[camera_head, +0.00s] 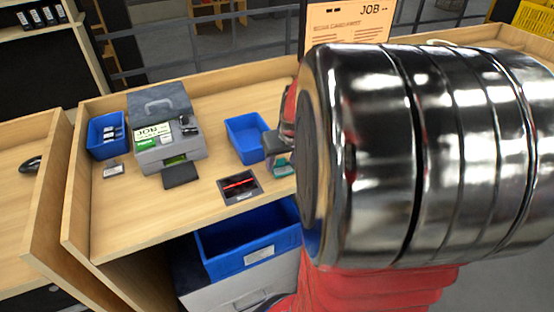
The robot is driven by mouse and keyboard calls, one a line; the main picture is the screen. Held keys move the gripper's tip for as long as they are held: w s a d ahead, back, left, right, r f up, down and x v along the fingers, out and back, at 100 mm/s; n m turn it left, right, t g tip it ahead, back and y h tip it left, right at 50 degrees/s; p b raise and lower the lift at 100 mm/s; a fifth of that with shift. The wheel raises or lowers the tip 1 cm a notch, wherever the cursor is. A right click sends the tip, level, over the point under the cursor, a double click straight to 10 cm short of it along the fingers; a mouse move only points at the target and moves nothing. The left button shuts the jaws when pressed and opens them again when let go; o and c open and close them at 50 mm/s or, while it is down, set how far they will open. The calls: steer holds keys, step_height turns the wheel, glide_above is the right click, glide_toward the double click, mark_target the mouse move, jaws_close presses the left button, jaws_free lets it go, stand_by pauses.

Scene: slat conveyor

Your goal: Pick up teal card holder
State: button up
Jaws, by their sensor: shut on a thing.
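A small teal piece, which looks like the teal card holder (282,165), shows at the right of the wooden desk, just left of my large shiny arm link. My gripper (277,152) is at the same place, with a grey finger over the teal piece, and is shut on it. My arm hides most of the gripper and the right side of the holder. I cannot tell whether the holder touches the desk.
A blue bin (246,138) stands close to the left of my gripper. A black pad with a red line (239,187) lies in front. A grey box (170,150), a dark flat piece (180,175) and another blue bin (106,134) are farther left. A larger blue bin (250,245) sits below the desk edge.

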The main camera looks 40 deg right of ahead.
mark_target(281, 167)
step_height(281, 167, up, 10)
stand_by(0.5)
steer(key=shift+f, duration=0.1)
stand_by(0.4)
